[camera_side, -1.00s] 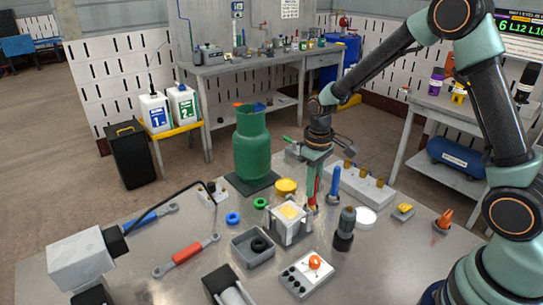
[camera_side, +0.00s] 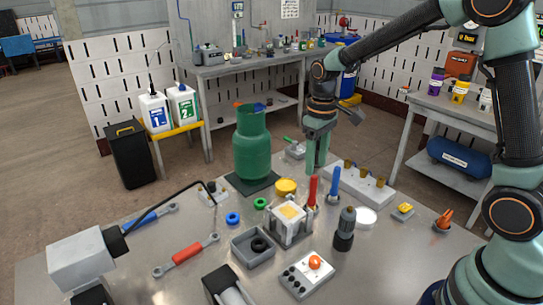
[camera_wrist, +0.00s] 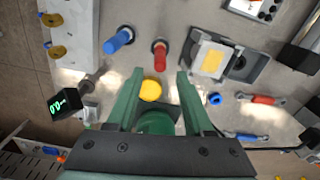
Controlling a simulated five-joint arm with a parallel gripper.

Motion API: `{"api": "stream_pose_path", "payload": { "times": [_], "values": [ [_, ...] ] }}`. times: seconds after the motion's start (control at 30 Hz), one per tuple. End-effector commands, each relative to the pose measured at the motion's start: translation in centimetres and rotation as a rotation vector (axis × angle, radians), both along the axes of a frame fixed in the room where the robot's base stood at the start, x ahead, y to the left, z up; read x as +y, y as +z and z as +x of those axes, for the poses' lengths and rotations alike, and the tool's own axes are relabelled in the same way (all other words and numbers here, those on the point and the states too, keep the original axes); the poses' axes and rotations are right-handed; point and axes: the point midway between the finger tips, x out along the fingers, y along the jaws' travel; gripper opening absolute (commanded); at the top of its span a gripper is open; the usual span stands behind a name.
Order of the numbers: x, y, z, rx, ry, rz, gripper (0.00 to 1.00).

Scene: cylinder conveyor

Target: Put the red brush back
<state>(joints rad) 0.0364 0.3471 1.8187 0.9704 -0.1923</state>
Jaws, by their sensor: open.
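The red brush (camera_side: 312,190) stands upright with its lower end in a small dark holder, beside the white box with a yellow top. It also shows in the wrist view (camera_wrist: 160,55), seen from above, just beyond my fingertips. My gripper (camera_side: 316,163) is raised above and slightly behind the red brush, apart from it. In the wrist view its two green fingers (camera_wrist: 160,76) are spread with nothing held between them. The blue brush (camera_side: 334,182) stands upright in a similar holder to the right of the red one.
The white box (camera_side: 284,231) stands close to the red brush's left. A grey tray (camera_side: 237,243), a white block with brass-coloured cups (camera_side: 350,181), a dark bottle-shaped tool (camera_side: 344,232) and a green gas cylinder (camera_side: 252,155) surround the area. Open table lies at front right.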

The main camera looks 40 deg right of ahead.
Motion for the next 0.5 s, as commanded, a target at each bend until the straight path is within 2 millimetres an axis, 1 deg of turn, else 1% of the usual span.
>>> {"api": "stream_pose_path", "payload": {
  "times": [0.03,0.13,0.2,0.37,0.5],
  "values": [
    [0.0,1.1,0.1,-0.004,0.000,0.000,0.52],
    [0.0,2.6,0.1,-0.004,0.000,0.000,0.52],
    [0.0,3.4,0.1,-0.003,0.000,-0.001,0.52],
    [0.0,4.5,-0.1,-0.006,-0.001,0.000,0.52],
    [0.2,6.1,-1.1,-0.048,-0.013,-0.002,0.52]
  ]
}}
